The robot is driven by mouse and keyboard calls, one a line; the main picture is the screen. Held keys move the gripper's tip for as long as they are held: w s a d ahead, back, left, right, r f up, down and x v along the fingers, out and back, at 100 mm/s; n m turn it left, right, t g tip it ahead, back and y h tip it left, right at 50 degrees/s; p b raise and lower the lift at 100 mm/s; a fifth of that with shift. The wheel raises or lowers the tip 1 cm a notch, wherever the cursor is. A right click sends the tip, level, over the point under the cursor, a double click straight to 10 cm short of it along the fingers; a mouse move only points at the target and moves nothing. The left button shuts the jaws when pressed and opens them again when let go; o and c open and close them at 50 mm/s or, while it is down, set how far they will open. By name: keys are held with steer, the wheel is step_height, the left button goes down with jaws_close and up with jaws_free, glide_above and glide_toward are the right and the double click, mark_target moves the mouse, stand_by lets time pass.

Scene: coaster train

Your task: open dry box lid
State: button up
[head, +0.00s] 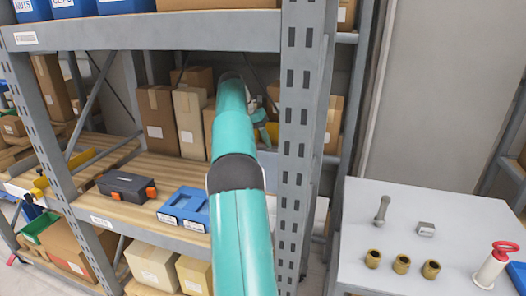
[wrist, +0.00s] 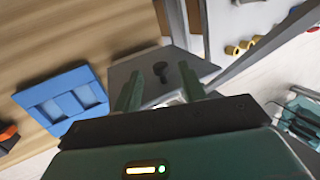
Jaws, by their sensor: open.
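The dry box appears to be the dark grey case (head: 125,187) with orange latches, lying with its lid shut on the wooden shelf in the head view. In the wrist view only a dark corner with an orange latch (wrist: 6,132) shows at the left edge. My gripper (wrist: 160,88) is open and empty, its two fingers apart, to the right of the box and not touching it. In the head view my teal arm reaches over the shelf, and its end is partly hidden near the grey upright.
A blue tray (head: 186,208) with recesses lies between the box and my arm; it also shows in the wrist view (wrist: 65,98). A slotted grey upright (head: 301,130) stands close to my arm. Cardboard boxes (head: 157,119) line the shelf's back. A grey table (head: 440,205) is at right.

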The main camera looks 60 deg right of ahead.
steer(key=shift+v, duration=1.55)
steer(key=shift+a, duration=0.1)
